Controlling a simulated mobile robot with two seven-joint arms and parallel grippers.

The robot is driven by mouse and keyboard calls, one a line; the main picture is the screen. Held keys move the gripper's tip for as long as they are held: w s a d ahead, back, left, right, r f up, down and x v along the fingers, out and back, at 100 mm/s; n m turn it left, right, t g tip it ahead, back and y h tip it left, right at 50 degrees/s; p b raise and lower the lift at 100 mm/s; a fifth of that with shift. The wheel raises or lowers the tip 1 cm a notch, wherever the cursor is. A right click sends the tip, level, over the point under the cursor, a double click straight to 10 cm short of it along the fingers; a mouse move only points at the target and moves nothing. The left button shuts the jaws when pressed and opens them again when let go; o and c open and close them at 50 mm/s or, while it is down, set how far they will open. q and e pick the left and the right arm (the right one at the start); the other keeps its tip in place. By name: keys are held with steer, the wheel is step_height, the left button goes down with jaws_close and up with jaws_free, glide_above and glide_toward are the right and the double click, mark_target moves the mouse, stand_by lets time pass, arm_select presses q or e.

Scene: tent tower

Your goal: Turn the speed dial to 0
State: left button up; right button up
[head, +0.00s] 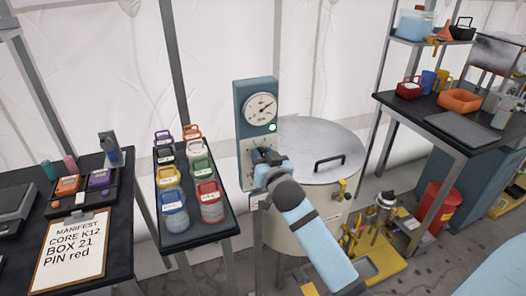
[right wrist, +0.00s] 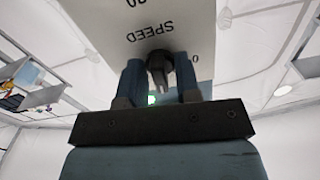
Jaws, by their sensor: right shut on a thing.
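The control panel (head: 242,122) is a blue upright box with a white dial plate on its lower half, beside a large round drum. My right gripper (head: 265,158) is at this plate and hides the speed dial in the head view. In the right wrist view, the dark speed dial (right wrist: 158,60) sits between the two fingers of my right gripper (right wrist: 159,80), which is shut on it. The plate (right wrist: 175,15) reads SPEED upside down, with a 0 to the right of the dial. The dial's pointer direction cannot be told. My left gripper is not in view.
A round gauge (head: 261,108) and a small lit lamp (head: 272,128) are above the dial plate. The drum lid (head: 310,143) has a black handle. A narrow table (head: 215,232) with colored containers stands left, with a manifest clipboard (head: 70,250) farther left.

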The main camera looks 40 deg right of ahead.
steer(key=n+p, duration=0.1)
steer(key=n, duration=0.1)
steer(key=n+p, duration=0.1)
steer(key=shift+r+n, duration=0.2)
steer(key=shift+n, duration=0.2)
steer(key=n+p, duration=0.2)
steer(key=n, duration=0.2)
steer(key=shift+n+p, duration=0.3)
steer(key=shift+p, duration=0.1)
steer(key=n+p, duration=0.1)
steer(key=n, duration=0.1)
steer(key=shift+n, duration=0.3)
steer(key=n+p, duration=0.2)
steer(key=n, duration=0.3)
steer(key=shift+f, duration=0.15)
steer(key=o, duration=0.6)
